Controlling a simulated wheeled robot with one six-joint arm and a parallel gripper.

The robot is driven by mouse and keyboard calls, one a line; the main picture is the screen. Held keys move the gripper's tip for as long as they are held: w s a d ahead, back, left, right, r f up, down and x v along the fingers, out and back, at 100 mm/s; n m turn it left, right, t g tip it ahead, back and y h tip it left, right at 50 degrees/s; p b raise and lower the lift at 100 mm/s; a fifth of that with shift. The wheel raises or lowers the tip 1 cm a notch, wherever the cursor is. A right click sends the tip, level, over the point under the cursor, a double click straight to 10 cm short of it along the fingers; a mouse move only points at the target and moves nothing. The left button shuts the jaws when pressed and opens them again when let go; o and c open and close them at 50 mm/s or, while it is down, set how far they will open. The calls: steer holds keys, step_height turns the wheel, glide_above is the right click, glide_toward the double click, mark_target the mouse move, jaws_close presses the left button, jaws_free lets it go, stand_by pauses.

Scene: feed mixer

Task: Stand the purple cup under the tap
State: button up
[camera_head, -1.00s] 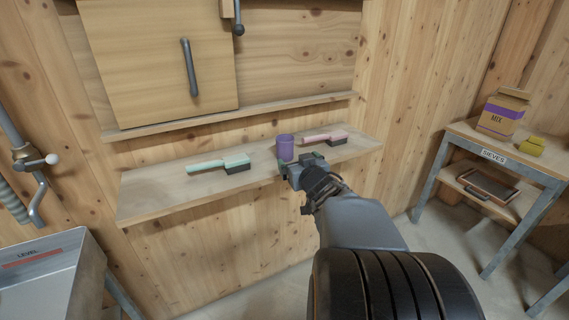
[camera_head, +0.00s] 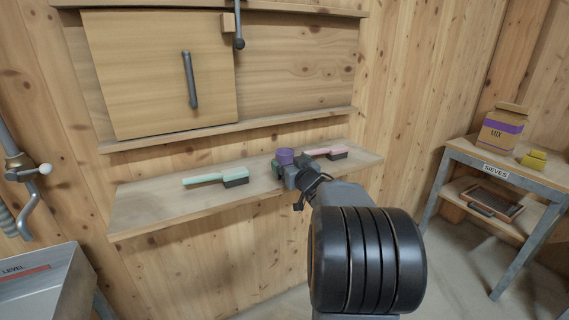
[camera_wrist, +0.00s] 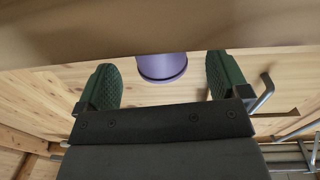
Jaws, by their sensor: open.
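The purple cup (camera_head: 285,156) stands upright on the wooden shelf (camera_head: 150,208) in the head view. Its lower part is hidden behind my gripper (camera_head: 284,170). In the wrist view the cup (camera_wrist: 162,66) shows between and beyond the two green finger pads of my gripper (camera_wrist: 164,82). The fingers are wide apart, with a gap on each side of the cup, and do not touch it. A tap with a curved spout (camera_head: 28,200) and a white knob is on the left in the head view.
A mint brush (camera_head: 215,176) lies left of the cup, and a pink brush (camera_head: 326,152) lies to its right. A metal box marked LEVEL (camera_head: 40,285) stands at the lower left. A sieves table (camera_head: 470,155) with a MIX box (camera_head: 501,130) stands at right.

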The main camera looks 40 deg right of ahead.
steer(key=shift+w+d, duration=0.25)
steer(key=shift+w, duration=0.95)
steer(key=shift+w+d, duration=0.25)
steer(key=shift+w, duration=0.9)
steer(key=c, duration=1.1)
steer(key=shift+r, duration=0.15)
